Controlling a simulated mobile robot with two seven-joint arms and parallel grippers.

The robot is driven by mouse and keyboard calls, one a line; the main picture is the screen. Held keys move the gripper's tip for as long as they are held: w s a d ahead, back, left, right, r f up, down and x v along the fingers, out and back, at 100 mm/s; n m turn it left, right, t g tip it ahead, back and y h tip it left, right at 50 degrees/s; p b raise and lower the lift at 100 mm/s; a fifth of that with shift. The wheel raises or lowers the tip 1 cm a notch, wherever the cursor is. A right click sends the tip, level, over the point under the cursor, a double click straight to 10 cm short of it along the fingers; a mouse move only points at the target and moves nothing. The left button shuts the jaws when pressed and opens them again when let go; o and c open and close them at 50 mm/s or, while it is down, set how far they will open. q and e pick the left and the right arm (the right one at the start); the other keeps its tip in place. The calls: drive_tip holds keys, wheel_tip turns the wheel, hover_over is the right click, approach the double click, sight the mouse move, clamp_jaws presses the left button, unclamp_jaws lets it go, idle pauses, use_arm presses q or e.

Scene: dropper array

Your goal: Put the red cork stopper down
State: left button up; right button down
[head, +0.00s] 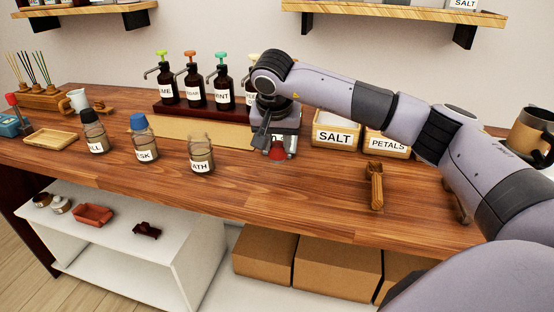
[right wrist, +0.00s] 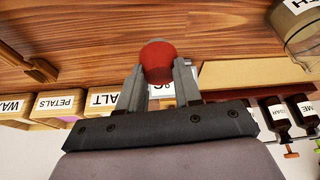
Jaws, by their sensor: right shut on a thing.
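The red cork stopper (head: 277,153) is between the fingers of my right gripper (head: 275,146), over the wooden counter in front of the dispenser rack. In the right wrist view the red stopper (right wrist: 157,62) sits between the two fingertips of the right gripper (right wrist: 158,75), which is shut on it. I cannot tell whether the stopper touches the counter. An open jar labelled ATH (head: 201,156) stands to the left of the gripper; part of it shows in the right wrist view (right wrist: 300,25). My left gripper is not in view.
Jars with a black stopper (head: 94,135) and a blue stopper (head: 144,140) stand farther left. Behind are pump bottles (head: 195,88), the SALT box (head: 337,130) and the PETALS box (head: 388,145). A wooden stand (head: 375,187) is right. The counter (head: 290,195) is clear in front.

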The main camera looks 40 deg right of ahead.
sight(277, 155)
wheel_tip(277, 155, down, 5)
drive_tip(key=shift+f, duration=0.1)
idle(0.3)
drive_tip(key=shift+f, duration=0.15)
drive_tip(key=c, duration=0.8)
unclamp_jaws()
